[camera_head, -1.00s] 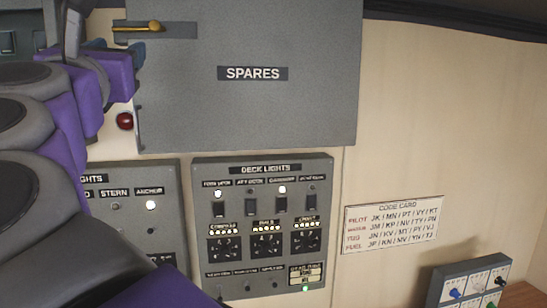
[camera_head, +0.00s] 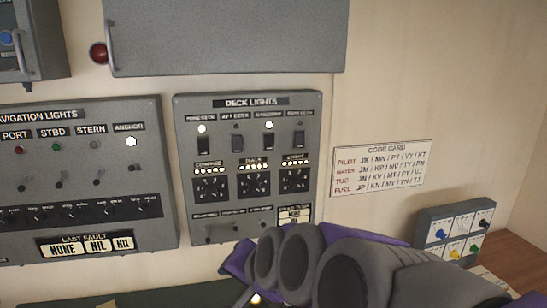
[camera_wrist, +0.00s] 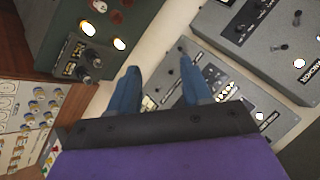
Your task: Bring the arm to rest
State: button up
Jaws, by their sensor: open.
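My arm (camera_head: 345,270), purple and grey, lies across the lower right of the head view, below the deck lights panel and the code card. My gripper (camera_wrist: 158,60) shows in the wrist view as two blue fingers, spread apart with nothing between them. In the head view I cannot make out the fingers clearly. In the wrist view the fingers point toward the wall, with the deck lights panel (camera_wrist: 228,85) behind and to the right of them.
The deck lights panel (camera_head: 248,165) and navigation lights panel (camera_head: 85,180) are on the wall. A grey cabinet (camera_head: 225,35) is above. The code card (camera_head: 382,168) hangs to the right, above a small switch box (camera_head: 453,232). A green console (camera_wrist: 85,40) is close to the fingers.

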jog(key=s+d+f+n+g+h+b, duration=0.1)
jog(key=s+d+f+g, duration=0.3)
jog(key=s+d+f, duration=0.6)
jog(key=s+d+f+n+g+h+b, duration=0.2)
jog(key=s+d+f+n+g+h, duration=0.1)
jog(key=s+d+f, duration=0.7)
jog(key=s+f+g+h, duration=0.1)
jog(key=s+g, duration=0.1)
jog(key=s, duration=0.2)
jog(key=shift+h+b, duration=0.3)
